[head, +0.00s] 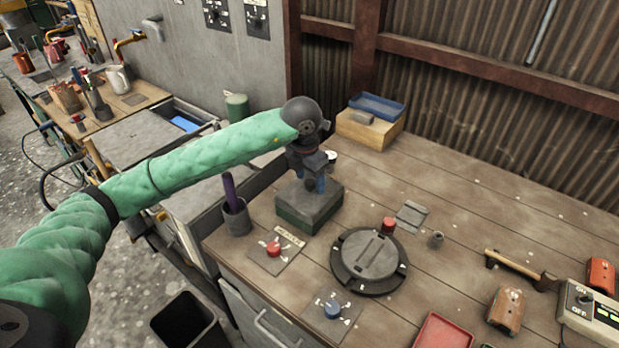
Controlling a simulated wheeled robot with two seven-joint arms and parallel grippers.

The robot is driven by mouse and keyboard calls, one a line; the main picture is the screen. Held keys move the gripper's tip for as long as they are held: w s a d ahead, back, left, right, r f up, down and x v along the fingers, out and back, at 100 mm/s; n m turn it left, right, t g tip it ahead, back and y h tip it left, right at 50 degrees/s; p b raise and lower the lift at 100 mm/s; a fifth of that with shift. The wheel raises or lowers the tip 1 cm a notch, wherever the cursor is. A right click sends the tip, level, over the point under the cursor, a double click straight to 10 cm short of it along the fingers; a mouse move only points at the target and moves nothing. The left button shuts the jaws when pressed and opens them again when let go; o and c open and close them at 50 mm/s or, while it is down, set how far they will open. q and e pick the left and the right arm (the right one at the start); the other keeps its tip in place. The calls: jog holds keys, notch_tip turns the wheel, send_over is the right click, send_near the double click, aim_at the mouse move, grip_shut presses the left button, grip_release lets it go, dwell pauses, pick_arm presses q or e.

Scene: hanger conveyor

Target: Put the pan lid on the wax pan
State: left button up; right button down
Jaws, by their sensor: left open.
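A square box with dark green sides, which looks like the wax pan (292,217), stands near the left edge of the workbench. A flat grey top, which looks like the pan lid (321,205), covers it and appears level. The fingers hide the middle of the top, so any knob there is hard to make out. My right gripper is out of view.
A round dark disc with a raised bar (370,262) lies to the right of the box. A red button panel (274,252) and a pen cup (236,217) stand close by. A wooden block with a blue tray (377,106) is behind. The bench's back right is clear.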

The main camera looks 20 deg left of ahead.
aim_at(307, 183)
pick_arm(q)
jog(key=r, duration=0.2)
jog(key=r+b, duration=0.1)
jog(key=r, duration=0.1)
jog(key=r+b, duration=0.1)
jog(key=r, duration=0.1)
jog(key=shift+s+a+r, duration=0.2)
jog(key=shift+s+a, duration=0.05)
jog(key=shift+s, duration=0.05)
jog(key=shift+s+r+b, duration=0.1)
jog(key=shift+r+b, duration=0.25)
jog(key=shift+r, duration=0.25)
